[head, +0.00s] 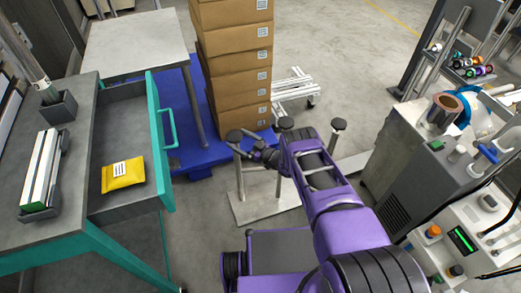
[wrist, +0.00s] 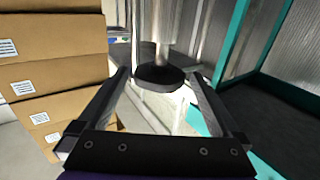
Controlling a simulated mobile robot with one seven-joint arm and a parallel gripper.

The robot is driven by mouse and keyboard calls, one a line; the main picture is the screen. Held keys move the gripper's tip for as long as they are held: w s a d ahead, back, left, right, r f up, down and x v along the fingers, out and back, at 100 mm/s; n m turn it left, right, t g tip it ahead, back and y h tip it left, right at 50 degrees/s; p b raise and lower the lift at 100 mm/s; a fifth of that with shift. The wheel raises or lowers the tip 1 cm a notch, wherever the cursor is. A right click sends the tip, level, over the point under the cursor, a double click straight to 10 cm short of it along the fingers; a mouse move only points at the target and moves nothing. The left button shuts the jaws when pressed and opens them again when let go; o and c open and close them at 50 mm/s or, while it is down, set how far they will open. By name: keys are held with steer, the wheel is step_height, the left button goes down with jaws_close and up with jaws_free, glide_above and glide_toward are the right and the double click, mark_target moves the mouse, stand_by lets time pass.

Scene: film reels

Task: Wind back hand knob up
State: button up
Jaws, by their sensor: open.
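A dark, flat, round hand knob (wrist: 158,78) on a pale metal post (wrist: 152,35) shows in the wrist view, between my gripper's two spread fingertips. My gripper (wrist: 157,73) is open, and a gap shows on each side of the knob. In the head view the dark knob (head: 234,136) appears at the left of the light stand (head: 262,208), and my gripper (head: 247,144) is beside it at the end of my purple arm. Two more dark round tops (head: 286,123) and (head: 338,124) show nearby. I cannot tell whether the fingers touch the knob.
Stacked cardboard boxes (head: 235,62) stand behind on a blue pallet (head: 190,140). A grey desk (head: 75,190) with an open teal drawer (head: 120,112) and a yellow packet (head: 123,174) is on the left. A grey machine (head: 440,150) stands at the right.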

steer(key=p+v, duration=0.1)
steer(key=v, duration=1.3)
steer(key=shift+p, duration=0.3)
steer(key=shift+s, duration=0.1)
